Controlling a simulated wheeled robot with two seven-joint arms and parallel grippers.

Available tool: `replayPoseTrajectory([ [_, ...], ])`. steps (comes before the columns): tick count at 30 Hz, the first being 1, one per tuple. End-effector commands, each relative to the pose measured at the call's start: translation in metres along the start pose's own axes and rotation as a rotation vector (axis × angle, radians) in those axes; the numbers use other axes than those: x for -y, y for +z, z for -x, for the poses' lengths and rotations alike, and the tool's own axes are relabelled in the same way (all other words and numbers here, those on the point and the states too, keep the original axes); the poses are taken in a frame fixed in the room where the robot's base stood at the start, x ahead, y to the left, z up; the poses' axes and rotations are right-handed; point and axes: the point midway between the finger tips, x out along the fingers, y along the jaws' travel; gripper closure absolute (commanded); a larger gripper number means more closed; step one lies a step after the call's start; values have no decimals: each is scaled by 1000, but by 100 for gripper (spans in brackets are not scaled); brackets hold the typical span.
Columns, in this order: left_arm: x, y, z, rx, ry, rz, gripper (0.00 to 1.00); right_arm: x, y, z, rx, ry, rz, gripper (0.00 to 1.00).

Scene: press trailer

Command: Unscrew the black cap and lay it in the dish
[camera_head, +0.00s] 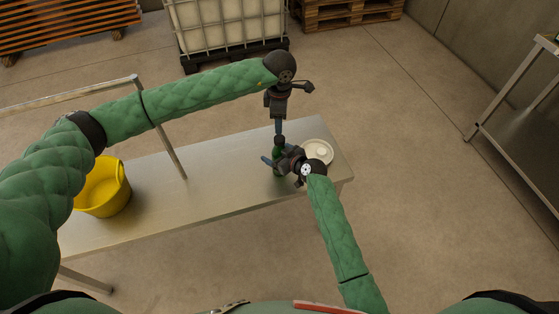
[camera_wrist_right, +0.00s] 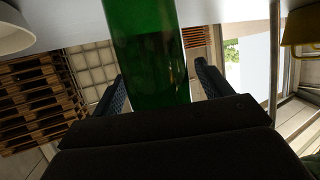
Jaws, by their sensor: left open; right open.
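A green bottle (camera_head: 277,171) stands upright on the bench, partly hidden by my right gripper. Its dark cap (camera_head: 279,140) is at the top, just under my left gripper (camera_head: 279,133). The left gripper points straight down and is open; whether its fingers reach around the cap is too small to tell. My right gripper (camera_head: 271,163) is open with its fingers on either side of the bottle. In the right wrist view the green bottle (camera_wrist_right: 150,50) stands between the two fingers. The white dish (camera_head: 325,147) is on the bench right of the bottle, partly behind my right wrist.
The metal bench (camera_head: 215,185) is mostly clear between the bottle and a yellow bucket (camera_head: 104,190) at its left. A metal rail (camera_head: 160,125) stands along the left part. A caged white tank (camera_head: 212,25) and wooden pallets (camera_head: 345,12) are behind. Another metal table (camera_head: 510,110) stands at right.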

Motion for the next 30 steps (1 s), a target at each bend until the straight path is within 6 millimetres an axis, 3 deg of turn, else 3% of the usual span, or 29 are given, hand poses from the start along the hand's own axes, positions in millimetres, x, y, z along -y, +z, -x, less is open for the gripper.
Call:
replayPoseTrajectory([
  [2,0,0,0,0,0,0,49,0,0,0,0,0,0,32],
  [12,0,0,0,0,0,0,49,0,0,0,0,0,0,99],
  [20,0,0,0,0,0,-139,49,0,0,0,0,0,0,100],
  [30,0,0,0,0,0,-620,49,0,0,0,1,0,0,100],
])
